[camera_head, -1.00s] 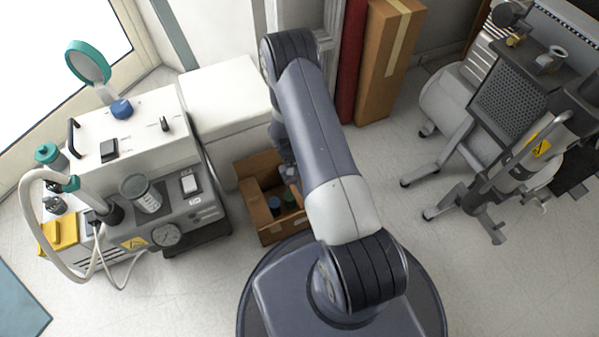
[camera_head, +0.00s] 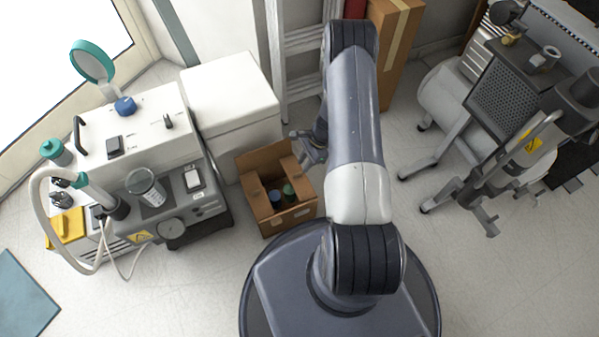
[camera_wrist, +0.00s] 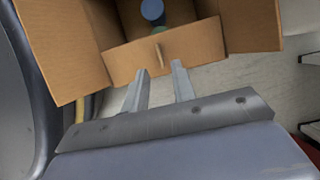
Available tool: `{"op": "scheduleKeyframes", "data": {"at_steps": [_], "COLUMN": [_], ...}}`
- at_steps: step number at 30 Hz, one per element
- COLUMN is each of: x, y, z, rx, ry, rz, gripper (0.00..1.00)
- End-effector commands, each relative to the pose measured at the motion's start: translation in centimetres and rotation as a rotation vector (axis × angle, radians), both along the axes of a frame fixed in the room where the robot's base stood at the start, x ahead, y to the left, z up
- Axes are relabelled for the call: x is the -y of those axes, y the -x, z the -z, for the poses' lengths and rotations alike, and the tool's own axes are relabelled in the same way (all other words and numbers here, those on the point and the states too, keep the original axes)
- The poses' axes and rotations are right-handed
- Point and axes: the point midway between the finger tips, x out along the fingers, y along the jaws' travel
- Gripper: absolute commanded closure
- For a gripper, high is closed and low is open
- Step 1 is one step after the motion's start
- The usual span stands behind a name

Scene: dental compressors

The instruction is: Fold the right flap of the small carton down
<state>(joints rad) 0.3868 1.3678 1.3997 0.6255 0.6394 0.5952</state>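The small carton (camera_head: 292,218) is an open brown box on the floor left of my arm. Inside it stand a blue-topped thing (camera_head: 275,196) and a green-topped thing (camera_head: 289,189). A flap (camera_head: 262,158) stands up at its back. In the wrist view, one flap spreads out at the left (camera_wrist: 62,45) and another at the right (camera_wrist: 250,25). A near panel (camera_wrist: 190,45) lies between them, just beyond my fingertips; I cannot tell whether it is wall or flap. My gripper (camera_wrist: 160,72) is open and empty, beside the carton's right side. In the head view my arm partly hides that side.
A white cabinet (camera_head: 228,95) stands behind the carton. A dental unit (camera_head: 140,125) is at the left. A ladder (camera_head: 300,50) and a tall taped box (camera_head: 396,45) are at the back. A wheeled compressor (camera_head: 500,95) stands at the right. Floor between carton and compressor is clear.

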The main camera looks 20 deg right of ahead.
Motion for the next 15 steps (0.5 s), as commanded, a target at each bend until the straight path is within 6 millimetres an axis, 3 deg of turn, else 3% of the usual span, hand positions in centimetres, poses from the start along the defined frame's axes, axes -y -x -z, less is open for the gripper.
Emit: {"op": "scheduleKeyframes", "data": {"at_steps": [1,6,15], "x": [-0.4,-1.5,-2.1], "y": [0.1,0.1,0.0], "z": [1.3,3.7,5.0], "rx": [-0.001,-0.001,0.001], "ry": [-0.001,0.000,0.001], "rz": [-0.003,-0.003,-0.003], "gripper": [0.75,0.75,0.75]}}
